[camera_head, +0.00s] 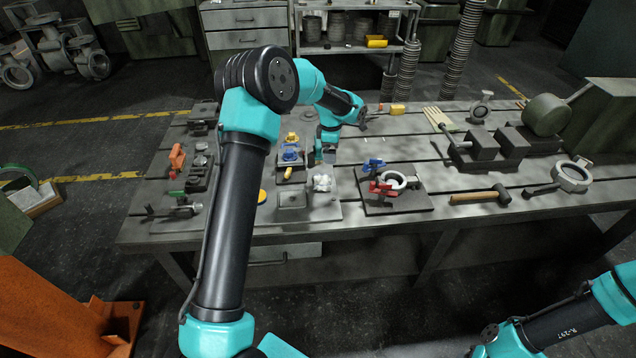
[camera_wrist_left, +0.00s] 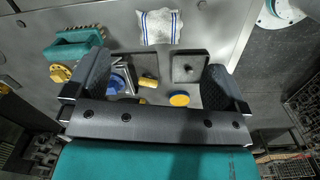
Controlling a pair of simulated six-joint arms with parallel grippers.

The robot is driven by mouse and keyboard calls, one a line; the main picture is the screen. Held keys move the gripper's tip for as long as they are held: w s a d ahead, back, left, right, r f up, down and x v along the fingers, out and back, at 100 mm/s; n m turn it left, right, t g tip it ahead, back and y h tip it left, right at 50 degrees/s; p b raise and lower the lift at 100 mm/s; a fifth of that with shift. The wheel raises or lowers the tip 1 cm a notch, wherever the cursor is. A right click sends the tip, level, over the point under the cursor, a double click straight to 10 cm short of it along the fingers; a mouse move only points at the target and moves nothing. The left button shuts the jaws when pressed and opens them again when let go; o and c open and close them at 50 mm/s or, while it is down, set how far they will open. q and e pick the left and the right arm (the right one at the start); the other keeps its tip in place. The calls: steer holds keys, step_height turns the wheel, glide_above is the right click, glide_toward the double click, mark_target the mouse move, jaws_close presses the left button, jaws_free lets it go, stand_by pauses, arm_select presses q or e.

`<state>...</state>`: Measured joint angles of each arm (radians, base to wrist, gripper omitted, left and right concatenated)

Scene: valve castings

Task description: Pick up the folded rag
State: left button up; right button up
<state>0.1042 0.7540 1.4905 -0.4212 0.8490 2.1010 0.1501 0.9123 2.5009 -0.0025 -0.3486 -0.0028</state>
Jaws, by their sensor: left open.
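The folded rag (camera_wrist_left: 159,27) is white with blue stripes and lies flat at the top of the left wrist view. In the head view it is a small pale bundle (camera_head: 323,183) near the bench's front edge, left of centre. My left gripper (camera_wrist_left: 155,88) is open and empty, its two dark fingers wide apart. The rag lies beyond the fingertips, not between them. In the head view the left gripper (camera_head: 325,155) hangs over the bench just behind the rag, partly hidden by my wrist. My right arm shows at the lower right; its gripper is out of frame.
A blue handwheel (camera_wrist_left: 118,83), a yellow piece (camera_wrist_left: 148,80) and a yellow disc (camera_wrist_left: 179,99) lie below the left gripper. A fixture with a ring and red clamp (camera_head: 382,189) stands right of the rag. A hammer (camera_head: 482,195) lies farther right.

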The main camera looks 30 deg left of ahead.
arm_select(q)
steer(key=a+n, duration=0.1)
steer(key=a+r, duration=0.1)
steer(key=a+r+n, duration=0.1)
steer(key=shift+s+a+n+g, duration=0.1)
steer(key=shift+s+n+g, duration=0.2)
steer(key=shift+g, duration=0.1)
steer(key=shift+f, duration=0.1)
glide_above(322, 179)
steer(key=f, duration=1.2)
steer(key=shift+w+f, duration=0.1)
steer(key=shift+w, duration=0.1)
steer(key=shift+f, duration=0.1)
steer(key=shift+s+f, duration=0.2)
steer(key=shift+f, duration=2.3)
steer(key=shift+c, duration=0.5)
steer(key=c, duration=0.8)
steer(key=shift+r, duration=0.1)
